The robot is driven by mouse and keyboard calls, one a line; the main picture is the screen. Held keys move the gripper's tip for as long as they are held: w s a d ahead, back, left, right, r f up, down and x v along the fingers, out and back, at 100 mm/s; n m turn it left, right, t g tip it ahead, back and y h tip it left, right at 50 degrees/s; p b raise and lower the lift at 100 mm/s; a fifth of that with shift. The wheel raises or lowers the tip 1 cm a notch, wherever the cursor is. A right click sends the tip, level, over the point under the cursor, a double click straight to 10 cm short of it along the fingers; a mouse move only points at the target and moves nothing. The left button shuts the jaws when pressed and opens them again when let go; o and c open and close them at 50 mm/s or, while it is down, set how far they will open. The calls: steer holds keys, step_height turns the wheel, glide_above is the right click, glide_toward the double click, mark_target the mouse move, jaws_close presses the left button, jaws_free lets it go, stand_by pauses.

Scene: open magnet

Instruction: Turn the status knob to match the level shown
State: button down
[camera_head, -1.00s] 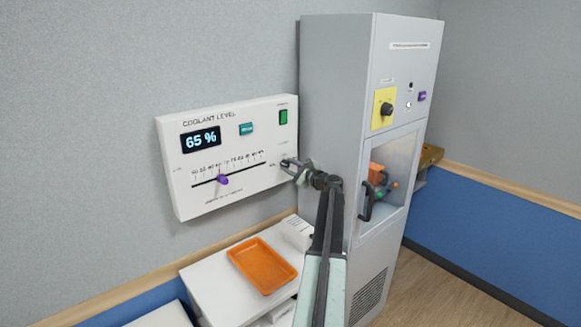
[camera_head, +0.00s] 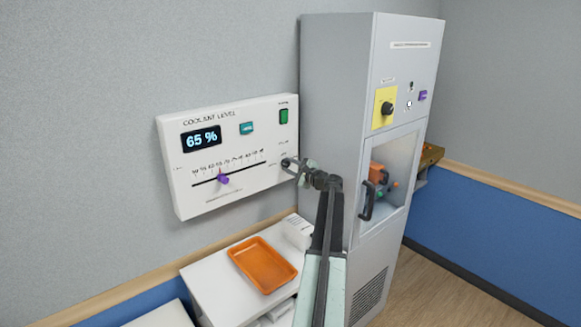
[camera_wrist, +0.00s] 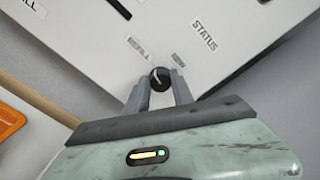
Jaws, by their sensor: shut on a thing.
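The white coolant level panel (camera_head: 250,187) hangs on the wall. Its display (camera_head: 201,138) reads 65 %. A purple slider (camera_head: 223,178) sits on the scale below the display. In the wrist view, the small round black status knob (camera_wrist: 159,78) has a pale pointer line. The labels "STATUS" and "REFILL" stand near it on the panel. My gripper (camera_wrist: 160,88) is shut on the knob, one finger on each side.
A grey cabinet (camera_head: 335,120) stands right of the panel, close to my arm. It has a yellow plate with a black knob (camera_head: 387,108) and a door handle (camera_head: 367,199). An orange tray (camera_head: 262,265) lies on a white surface below the panel.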

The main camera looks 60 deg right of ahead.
steer(key=c, duration=1.1)
jaws_free()
steer(key=shift+s, duration=0.1)
steer(key=v, duration=0.7)
steer(key=shift+s, duration=0.25)
steer(key=shift+a, duration=0.15)
